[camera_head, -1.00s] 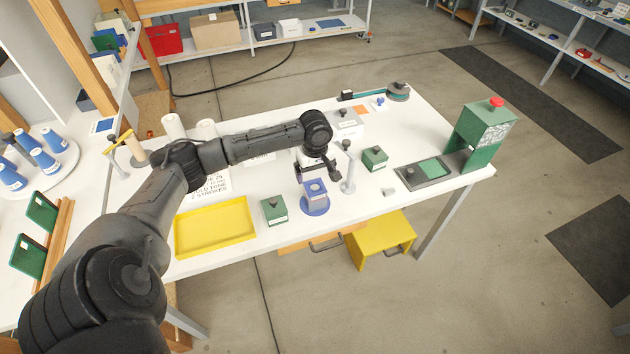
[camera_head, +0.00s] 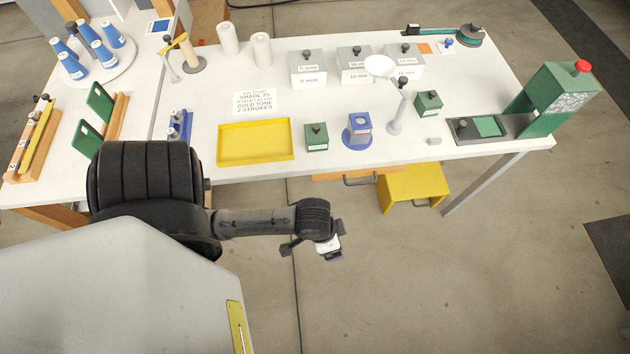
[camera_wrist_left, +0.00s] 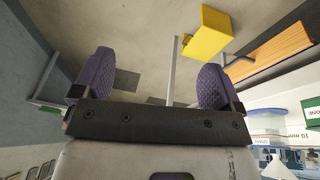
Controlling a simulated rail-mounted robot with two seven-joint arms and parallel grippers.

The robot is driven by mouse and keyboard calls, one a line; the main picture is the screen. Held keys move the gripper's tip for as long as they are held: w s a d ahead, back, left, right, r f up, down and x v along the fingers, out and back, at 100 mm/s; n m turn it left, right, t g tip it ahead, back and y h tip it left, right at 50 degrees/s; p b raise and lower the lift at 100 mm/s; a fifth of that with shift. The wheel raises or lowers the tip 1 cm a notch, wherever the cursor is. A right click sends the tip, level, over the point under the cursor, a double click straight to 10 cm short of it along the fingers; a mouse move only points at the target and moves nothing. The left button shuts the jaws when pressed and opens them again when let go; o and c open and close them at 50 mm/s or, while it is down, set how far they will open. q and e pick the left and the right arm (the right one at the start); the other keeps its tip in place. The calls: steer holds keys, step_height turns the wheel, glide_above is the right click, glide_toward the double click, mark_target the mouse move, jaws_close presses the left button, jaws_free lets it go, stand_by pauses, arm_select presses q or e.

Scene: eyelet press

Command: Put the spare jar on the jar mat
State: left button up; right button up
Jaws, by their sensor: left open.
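A small blue-and-white box-like jar (camera_head: 360,122), which seems to be the spare jar, stands upright on a round blue mat (camera_head: 349,144) near the table's front edge. I cannot read its label in the head view. The blue mat's rounded edge also seems to show at the right of the left wrist view (camera_wrist_left: 264,113), partly cut off by clutter there. My left gripper (camera_head: 324,246) is in front of the table over the floor, clear of the jar. In the left wrist view its two padded fingers (camera_wrist_left: 150,85) are wide apart with nothing between them. My right gripper is out of view.
Green jars stand on both sides, at left (camera_head: 316,138) and right (camera_head: 428,104). A post with a white dish (camera_head: 395,115) stands close right of the mat. A yellow tray (camera_head: 255,142) lies left, a green press (camera_head: 560,100) far right. A yellow stool (camera_head: 411,188) stands below the edge.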

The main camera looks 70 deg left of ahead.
arm_select(q)
steer(key=shift+m+t+y, duration=0.3)
steer(key=shift+m+y, duration=0.1)
steer(key=shift+m, duration=0.3)
steer(key=s, duration=0.1)
steer(key=s+r, duration=0.1)
steer(key=s, duration=0.1)
steer(key=s+r, duration=0.1)
steer(key=shift+s+d+r, duration=0.15)
steer(key=shift+s+d, duration=0.1)
steer(key=shift+d, duration=0.05)
stand_by(0.4)
